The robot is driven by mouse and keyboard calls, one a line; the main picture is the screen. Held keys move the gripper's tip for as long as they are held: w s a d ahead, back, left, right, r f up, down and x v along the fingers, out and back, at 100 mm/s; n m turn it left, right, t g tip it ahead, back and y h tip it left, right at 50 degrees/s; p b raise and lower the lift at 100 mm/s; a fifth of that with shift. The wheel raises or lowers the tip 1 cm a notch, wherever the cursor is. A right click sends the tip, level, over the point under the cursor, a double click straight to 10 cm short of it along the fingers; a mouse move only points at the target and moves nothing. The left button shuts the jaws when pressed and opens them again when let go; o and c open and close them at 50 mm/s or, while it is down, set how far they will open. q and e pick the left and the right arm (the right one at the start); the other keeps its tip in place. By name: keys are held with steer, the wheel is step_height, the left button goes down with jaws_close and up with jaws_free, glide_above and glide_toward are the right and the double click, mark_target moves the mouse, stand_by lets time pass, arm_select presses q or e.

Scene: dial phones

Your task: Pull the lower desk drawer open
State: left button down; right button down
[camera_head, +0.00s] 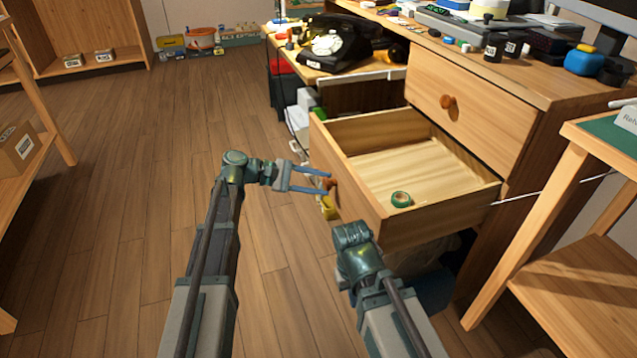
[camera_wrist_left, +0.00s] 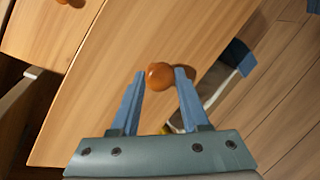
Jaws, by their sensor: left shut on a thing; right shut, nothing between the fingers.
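The lower desk drawer (camera_head: 440,214) stands well open, with its bare wooden floor showing. Its round orange-brown knob (camera_head: 334,183) is on the front panel, and also shows in the left wrist view (camera_wrist_left: 159,76). My left gripper (camera_head: 327,181) is shut on this knob, one blue finger on each side. My right gripper (camera_head: 354,240) is low in front of the drawer's near corner, apart from the knob; its fingers are hidden in the head view.
A green tape roll (camera_head: 401,199) lies in the drawer. The upper drawer (camera_head: 478,103) is shut. A black dial phone (camera_head: 338,44) stands at the back. A green-topped table (camera_head: 605,135) is at the right.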

arm_select(q)
steer(key=shift+c, duration=2)
jaws_free()
steer(key=p+v, duration=0.4)
steer(key=v, duration=0.9)
steer(key=shift+a, duration=0.35)
steer(key=shift+s+a, duration=0.1)
